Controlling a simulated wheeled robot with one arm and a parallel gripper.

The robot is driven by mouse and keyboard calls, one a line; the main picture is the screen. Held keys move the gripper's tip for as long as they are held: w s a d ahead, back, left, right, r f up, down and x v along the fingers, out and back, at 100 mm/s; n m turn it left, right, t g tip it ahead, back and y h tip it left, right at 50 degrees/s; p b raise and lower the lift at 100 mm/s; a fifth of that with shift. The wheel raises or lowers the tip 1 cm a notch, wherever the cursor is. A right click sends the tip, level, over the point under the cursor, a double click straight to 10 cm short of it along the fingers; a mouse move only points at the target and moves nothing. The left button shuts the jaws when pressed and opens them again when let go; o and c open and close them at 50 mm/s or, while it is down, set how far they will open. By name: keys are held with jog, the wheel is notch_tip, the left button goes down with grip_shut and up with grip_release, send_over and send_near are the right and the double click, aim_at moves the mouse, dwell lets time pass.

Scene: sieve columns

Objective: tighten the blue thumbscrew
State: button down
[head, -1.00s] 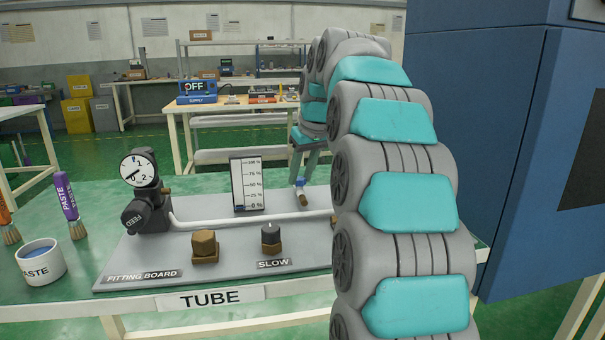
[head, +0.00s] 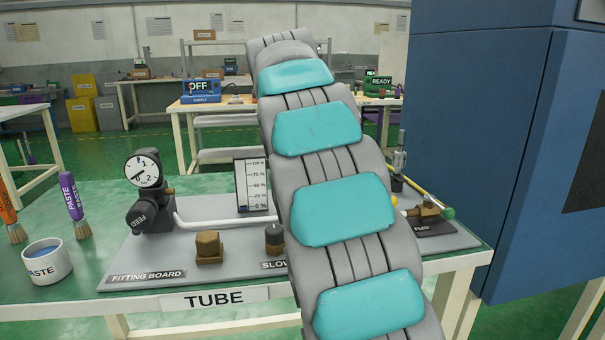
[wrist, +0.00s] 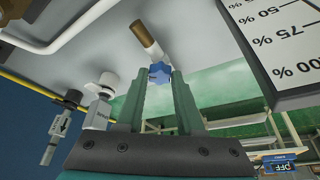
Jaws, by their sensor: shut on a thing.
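The blue thumbscrew (wrist: 159,73) is a small lobed knob on the end of a brass stem (wrist: 147,38) in the wrist view. My gripper (wrist: 157,76) has its two green fingers on either side of the knob, shut on it at the fingertips. How far the knob is turned cannot be told. In the head view my arm hides the gripper and the thumbscrew. The grey fitting board (head: 150,262) lies on the green-topped bench.
The board also carries a pressure gauge (head: 142,168), a white tube (head: 205,219), a percent scale (head: 248,185), and a brass block (head: 208,247). A paste pot (head: 46,261) and brushes stand at left. A tall blue cabinet (head: 480,140) stands at right. A white-capped fitting (wrist: 105,84) is left of my fingers.

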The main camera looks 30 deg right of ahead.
jog(key=shift+w+a+m+g+h, duration=0.15)
jog(key=shift+m+g, duration=0.25)
jog(key=shift+m, duration=0.65)
jog(key=shift+w+d+m+g+h, duration=0.1)
jog(key=shift+m+g+h, duration=0.25)
jog(key=shift+m, duration=0.7)
jog(key=c, duration=0.5)
grip_release()
jog(key=shift+c, duration=0.2)
jog(key=shift+s, duration=0.1)
